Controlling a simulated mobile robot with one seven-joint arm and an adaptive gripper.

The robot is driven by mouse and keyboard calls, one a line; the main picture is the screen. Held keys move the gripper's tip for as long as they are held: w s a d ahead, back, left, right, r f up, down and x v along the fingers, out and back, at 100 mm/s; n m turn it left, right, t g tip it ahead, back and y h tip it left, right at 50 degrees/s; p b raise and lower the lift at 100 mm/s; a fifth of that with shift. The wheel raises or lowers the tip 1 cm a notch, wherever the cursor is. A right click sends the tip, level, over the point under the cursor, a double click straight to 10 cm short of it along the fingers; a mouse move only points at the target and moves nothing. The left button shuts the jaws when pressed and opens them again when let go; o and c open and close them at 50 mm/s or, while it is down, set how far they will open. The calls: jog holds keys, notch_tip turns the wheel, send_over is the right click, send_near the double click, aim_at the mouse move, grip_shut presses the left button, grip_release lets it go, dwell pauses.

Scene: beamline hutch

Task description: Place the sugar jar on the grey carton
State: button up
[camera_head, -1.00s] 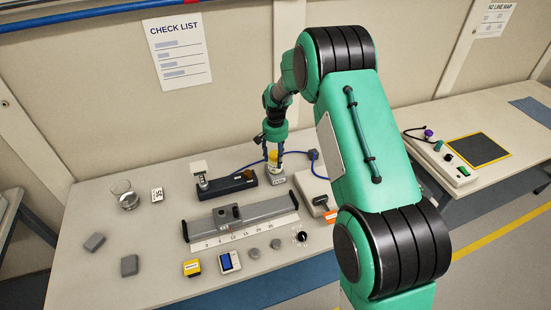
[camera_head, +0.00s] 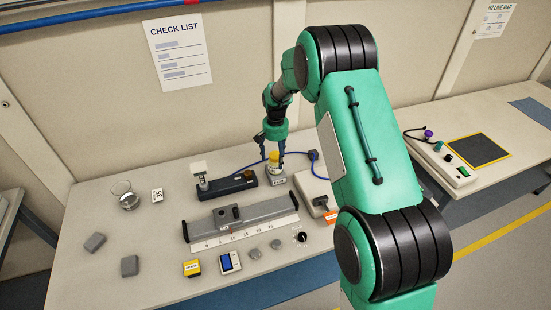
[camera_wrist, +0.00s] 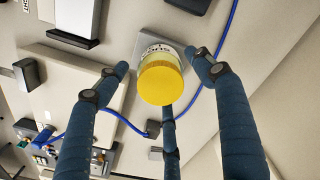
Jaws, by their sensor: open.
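The sugar jar (camera_head: 273,159) has a yellow lid and a pale label. In the head view it stands upright, apparently on the grey carton (camera_head: 276,180), at the back of the bench. The wrist view shows its yellow lid (camera_wrist: 160,82) from above, with part of the grey carton (camera_wrist: 178,42) behind it. My gripper (camera_head: 272,151) is open, its dark fingers spread around the jar. In the wrist view the fingertips (camera_wrist: 158,64) stand apart from the lid. The jar's contact with the carton is mostly hidden.
A black device (camera_head: 229,186) stands close left of the carton, and a pale box (camera_head: 313,190) close right. A blue cable (camera_head: 296,153) runs behind. A grey rail with a scale (camera_head: 245,216) lies in front. Glassware (camera_head: 129,201) stands at the left.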

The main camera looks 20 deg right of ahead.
notch_tip(320, 180, up, 11)
jog(key=p, duration=0.1)
jog(key=shift+r+p, duration=0.15)
jog(key=shift+p, duration=0.25)
dwell(0.5)
jog(key=s+a+r+n+t, duration=0.1)
jog(key=s+a+r, duration=0.2)
jog(key=s+r, duration=0.75)
jog(key=s+a+r+n+t, duration=0.1)
jog(key=s+a+r+t, duration=0.1)
jog(key=s+r, duration=0.85)
jog(key=s+a+r+n+t, duration=0.1)
jog(key=s+r, duration=0.1)
jog(key=s, duration=1.1)
jog(key=s+a+r+n+t, duration=0.1)
jog(key=s+a+r+n, duration=0.1)
jog(key=s, duration=1)
jog(key=shift+s+a+r+t, duration=0.2)
jog(key=shift+s+a+t, duration=0.05)
jog(key=shift+s+t, duration=0.1)
